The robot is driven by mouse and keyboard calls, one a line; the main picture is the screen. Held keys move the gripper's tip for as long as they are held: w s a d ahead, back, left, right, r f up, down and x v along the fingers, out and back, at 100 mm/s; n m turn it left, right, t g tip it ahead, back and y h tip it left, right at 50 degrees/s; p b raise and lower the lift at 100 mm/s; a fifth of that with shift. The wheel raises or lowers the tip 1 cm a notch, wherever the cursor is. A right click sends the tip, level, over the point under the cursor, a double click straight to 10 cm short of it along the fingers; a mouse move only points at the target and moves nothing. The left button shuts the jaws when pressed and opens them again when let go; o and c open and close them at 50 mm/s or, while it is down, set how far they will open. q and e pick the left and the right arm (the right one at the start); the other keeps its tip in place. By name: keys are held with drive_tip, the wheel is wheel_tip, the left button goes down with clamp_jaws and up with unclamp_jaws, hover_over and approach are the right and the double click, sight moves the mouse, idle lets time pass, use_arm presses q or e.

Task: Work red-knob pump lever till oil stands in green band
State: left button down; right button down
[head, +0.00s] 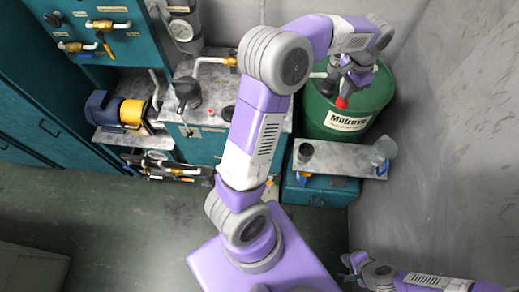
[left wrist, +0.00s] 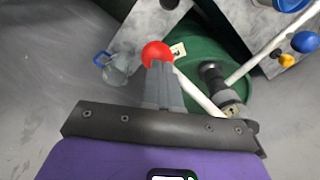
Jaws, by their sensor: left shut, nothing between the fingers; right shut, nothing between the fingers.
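The red knob (head: 341,102) shows at the end of a pump lever above the green drum (head: 335,128). In the left wrist view the red knob (left wrist: 157,54) sits just beyond the fingertips, and the pale lever rod (left wrist: 200,95) runs from it down right toward the dark pump fitting (left wrist: 212,75). My left gripper (head: 346,88) is shut with nothing held, its tips (left wrist: 160,68) at the near edge of the knob; I cannot tell whether they touch it. My right gripper (head: 348,268) is shut and empty at lower right, far from the lever. I cannot make out an oil level or green band.
A grey shelf (head: 330,158) in front of the drum carries a dark cup (head: 304,153) and a clear jug (head: 384,150). A bench with a blue and yellow motor (head: 118,110) and valve pipes stands left. A grey wall closes the right side. The floor (head: 110,215) is open at lower left.

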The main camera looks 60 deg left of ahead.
use_arm(q)
wheel_tip(320, 180, up, 14)
drive_tip(key=p, duration=0.9)
drive_tip(key=shift+r+p, duration=0.25)
drive_tip(key=shift+p, duration=0.05)
